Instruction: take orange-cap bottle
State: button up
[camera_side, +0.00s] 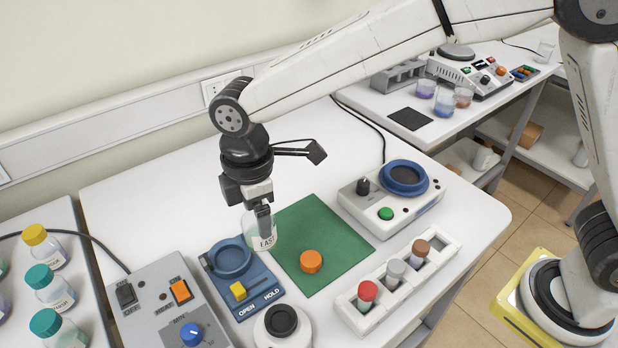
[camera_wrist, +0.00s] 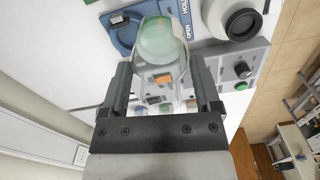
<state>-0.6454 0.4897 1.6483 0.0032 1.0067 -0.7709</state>
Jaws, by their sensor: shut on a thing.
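My gripper (camera_side: 263,210) is shut on a clear glass bottle (camera_side: 261,239) with a white label. The bottle has no cap on it. In the side view it appears between the blue clamp holder (camera_side: 233,257) and the green mat (camera_side: 335,240); I cannot tell its exact height. An orange cap (camera_side: 311,261) lies by itself on the mat, to the right of the bottle. In the wrist view, the bottle (camera_wrist: 160,62) sits between both fingers, with green and orange patches showing through the glass. The blue holder's round seat looks empty.
A grey control box (camera_side: 165,300) with a blue knob stands front left. A white round device (camera_side: 283,325) is at the front. A white rack (camera_side: 405,283) holds red, grey and brown-capped vials. A device with a blue ring (camera_side: 390,190) stands right. Capped bottles (camera_side: 45,250) stand far left.

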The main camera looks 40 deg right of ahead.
jog(key=s+d+r, duration=0.2)
jog(key=s+d, duration=0.1)
jog(key=s, duration=0.2)
jog(key=shift+s+r, duration=0.15)
jog(key=shift+r, duration=0.2)
dwell(0.5)
